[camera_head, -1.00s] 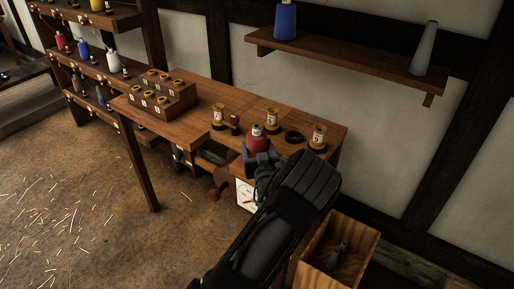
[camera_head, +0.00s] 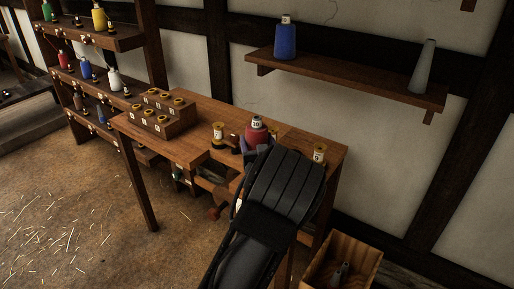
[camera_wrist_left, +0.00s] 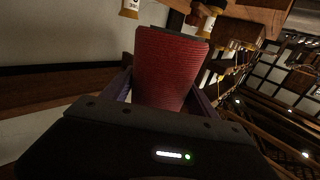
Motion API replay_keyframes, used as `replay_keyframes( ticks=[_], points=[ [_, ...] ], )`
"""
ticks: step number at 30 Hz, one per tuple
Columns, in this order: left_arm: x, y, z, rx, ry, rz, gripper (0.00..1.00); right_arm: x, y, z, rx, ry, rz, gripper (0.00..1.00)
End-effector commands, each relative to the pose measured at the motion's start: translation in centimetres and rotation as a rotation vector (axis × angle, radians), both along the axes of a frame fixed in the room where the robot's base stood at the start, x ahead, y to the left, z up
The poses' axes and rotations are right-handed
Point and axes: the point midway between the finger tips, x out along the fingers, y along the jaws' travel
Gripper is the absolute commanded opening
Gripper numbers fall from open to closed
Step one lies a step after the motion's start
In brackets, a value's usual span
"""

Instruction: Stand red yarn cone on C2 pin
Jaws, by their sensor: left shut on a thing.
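The red yarn cone (camera_head: 257,134), with a pale labelled tip, is above the right part of the wooden table. My left gripper (camera_head: 250,148) is shut on it, and my arm hides the lower part. In the left wrist view the red cone (camera_wrist_left: 170,70) sits between the two fingers. Whether its base touches the table cannot be told. The rack (camera_head: 98,80) at the left carries cones and small tagged pegs; the tags are too small to read, so I cannot tell which pin is C2. My right gripper is not in view.
A stepped block (camera_head: 180,121) with several yellow-topped spools stands on the table's left. Single spools stand at its middle (camera_head: 218,133) and right (camera_head: 319,152). A wall shelf (camera_head: 350,80) holds a blue cone (camera_head: 286,40) and a grey cone (camera_head: 423,68). A wooden box (camera_head: 352,244) stands lower right.

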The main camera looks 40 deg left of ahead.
Motion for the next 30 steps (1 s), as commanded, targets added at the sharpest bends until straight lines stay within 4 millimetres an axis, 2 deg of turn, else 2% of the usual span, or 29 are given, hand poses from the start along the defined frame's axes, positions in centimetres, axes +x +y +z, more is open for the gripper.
replay_keyframes(
  ticks=[16, 20, 23, 26, 30],
  points=[
    [0.0, -0.1, 0.0, 0.001, -0.001, -0.002, 0.11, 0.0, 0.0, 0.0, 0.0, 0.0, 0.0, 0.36],
    [0.2, -1.2, -0.5, 0.001, 0.001, -0.034, 0.11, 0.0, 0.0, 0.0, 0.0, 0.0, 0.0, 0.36],
    [0.5, -3.7, -1.6, -0.001, 0.002, -0.103, 0.11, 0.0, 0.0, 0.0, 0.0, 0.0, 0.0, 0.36],
    [0.7, -7.8, -2.9, -0.002, 0.001, -0.214, 0.11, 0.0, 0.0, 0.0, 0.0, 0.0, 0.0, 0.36],
    [0.6, -15.2, -4.7, -0.002, 0.0, -0.418, 0.11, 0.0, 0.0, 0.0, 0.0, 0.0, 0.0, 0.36]
  ],
)
